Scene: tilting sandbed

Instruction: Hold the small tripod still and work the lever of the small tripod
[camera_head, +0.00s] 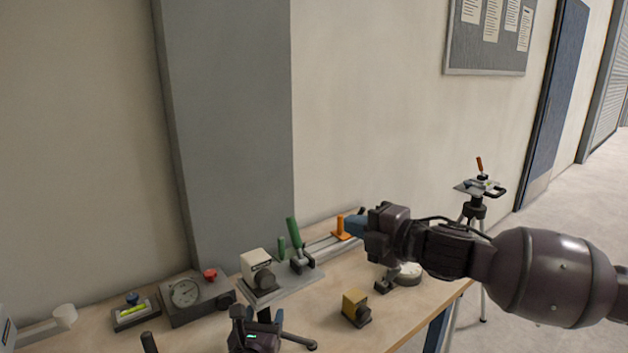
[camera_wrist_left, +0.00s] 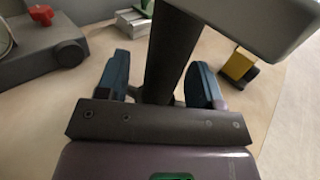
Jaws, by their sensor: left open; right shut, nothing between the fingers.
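My left gripper (camera_head: 252,318) is low in the head view. In the left wrist view it is open (camera_wrist_left: 162,85), with one blue finger on each side of a dark upright column. I take this column (camera_wrist_left: 168,55) to be the small tripod's; gaps show between it and both fingers. A grey block (camera_wrist_left: 255,22) sits at its upper end, cut off by the frame. A dark rod with a rounded end (camera_head: 300,342) shows beside the left gripper, perhaps the tripod's lever or leg. My right gripper (camera_head: 355,226) is shut and empty, raised above the table's back and pointing left.
A gauge box (camera_head: 185,293) with a red knob stands left, a green-handled device (camera_head: 294,242) and an orange handle (camera_head: 341,228) at the back. A yellow block (camera_head: 355,304) is right of the left gripper. A tall tripod (camera_head: 476,210) stands beyond the table.

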